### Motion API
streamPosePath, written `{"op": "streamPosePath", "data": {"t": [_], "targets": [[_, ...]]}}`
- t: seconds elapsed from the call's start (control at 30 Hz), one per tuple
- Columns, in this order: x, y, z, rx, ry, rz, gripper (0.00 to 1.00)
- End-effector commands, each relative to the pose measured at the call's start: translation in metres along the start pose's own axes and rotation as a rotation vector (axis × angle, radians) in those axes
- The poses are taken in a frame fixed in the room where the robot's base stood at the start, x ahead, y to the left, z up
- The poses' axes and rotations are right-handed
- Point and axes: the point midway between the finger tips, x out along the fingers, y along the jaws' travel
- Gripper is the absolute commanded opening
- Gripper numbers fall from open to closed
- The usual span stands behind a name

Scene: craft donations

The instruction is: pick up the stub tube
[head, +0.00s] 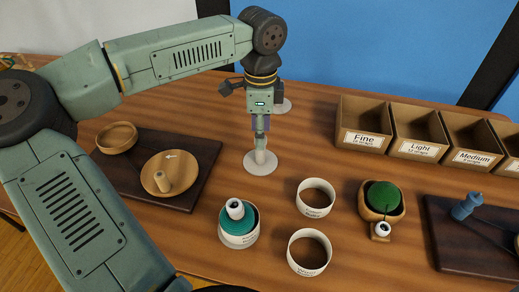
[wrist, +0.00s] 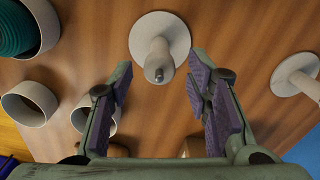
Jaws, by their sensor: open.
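My gripper (head: 260,128) points straight down over a white post on a round white base (head: 261,163). In the wrist view my gripper (wrist: 160,80) is open and empty, and the post (wrist: 158,52) shows between and beyond its fingers. Whether the fingertips reach down around the post is unclear. I cannot tell for certain which of these is the stub tube.
A second white stand (wrist: 296,75) is close by. White rings (head: 314,199), a tub with teal yarn (head: 238,236) and a wooden bowl with a green ball (head: 384,200) stand in front. Labelled boxes (head: 366,138) line the back right. Bare table lies around the post.

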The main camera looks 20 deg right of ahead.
Motion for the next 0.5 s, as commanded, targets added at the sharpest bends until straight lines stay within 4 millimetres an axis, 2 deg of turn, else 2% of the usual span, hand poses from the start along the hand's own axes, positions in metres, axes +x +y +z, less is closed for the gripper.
{"op": "streamPosePath", "data": {"t": [0.17,0.33,0.5], "targets": [[0.013,0.001,-0.001,0.002,0.004,0.003,0.45],[0.040,0.002,-0.001,0.002,0.004,0.003,0.45],[0.055,0.002,-0.001,0.001,0.003,0.001,0.45]]}}
